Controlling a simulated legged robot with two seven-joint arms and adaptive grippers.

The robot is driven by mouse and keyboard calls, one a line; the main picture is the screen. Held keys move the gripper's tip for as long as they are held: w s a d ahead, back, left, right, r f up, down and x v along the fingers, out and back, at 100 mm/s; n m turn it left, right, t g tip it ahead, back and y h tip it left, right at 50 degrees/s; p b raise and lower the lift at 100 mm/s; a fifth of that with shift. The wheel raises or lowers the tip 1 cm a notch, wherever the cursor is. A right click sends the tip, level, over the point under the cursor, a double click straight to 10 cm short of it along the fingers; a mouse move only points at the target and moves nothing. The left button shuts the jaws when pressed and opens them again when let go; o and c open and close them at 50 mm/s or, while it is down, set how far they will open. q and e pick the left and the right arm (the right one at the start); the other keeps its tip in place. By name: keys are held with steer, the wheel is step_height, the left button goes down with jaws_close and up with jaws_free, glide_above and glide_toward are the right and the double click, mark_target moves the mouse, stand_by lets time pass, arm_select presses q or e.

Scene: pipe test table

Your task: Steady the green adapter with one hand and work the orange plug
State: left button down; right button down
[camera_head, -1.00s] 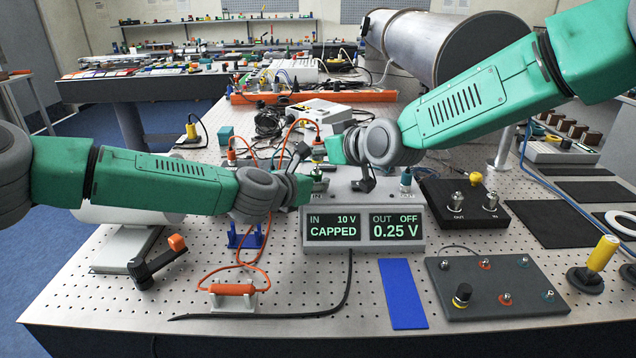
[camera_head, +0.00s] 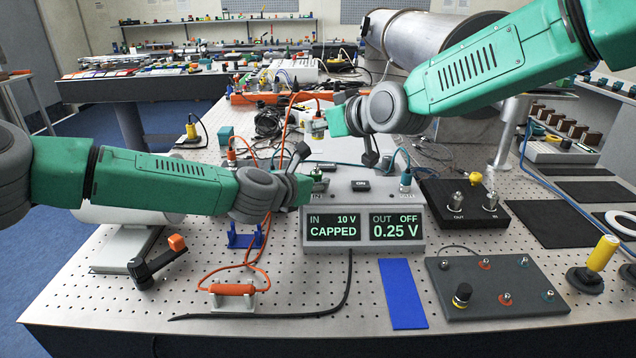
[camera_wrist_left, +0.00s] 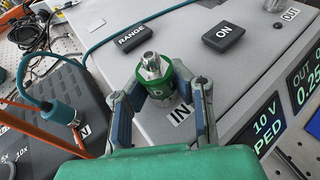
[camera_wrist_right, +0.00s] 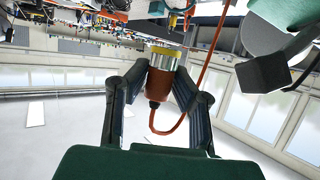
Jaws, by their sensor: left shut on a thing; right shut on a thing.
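The green adapter (camera_wrist_left: 158,82) stands on the IN socket of the grey meter box (camera_head: 362,192), its bare silver top facing up in the left wrist view. My left gripper (camera_wrist_left: 162,90) is shut around it; it also shows in the head view (camera_head: 316,182). The orange plug (camera_wrist_right: 160,84), with a silver and yellow end and an orange cable, is between the fingers of my right gripper (camera_wrist_right: 162,78), which is shut on it. In the head view the plug (camera_head: 317,127) is in the air above the adapter, apart from it.
The meter display (camera_head: 364,226) reads IN 10 V CAPPED, OUT OFF 0.25 V. A teal plug (camera_head: 405,178) sits at OUT. A black box (camera_head: 465,207) stands right of the meter. A blue strip (camera_head: 403,293) and an orange inline part (camera_head: 232,290) lie in front.

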stand_by(0.3)
arm_select(q)
steer(key=c, duration=1.4)
jaws_free()
steer(key=shift+s, duration=0.1)
steer(key=shift+a+r, duration=0.1)
steer(key=shift+a, duration=0.05)
steer(key=shift+a, duration=0.1)
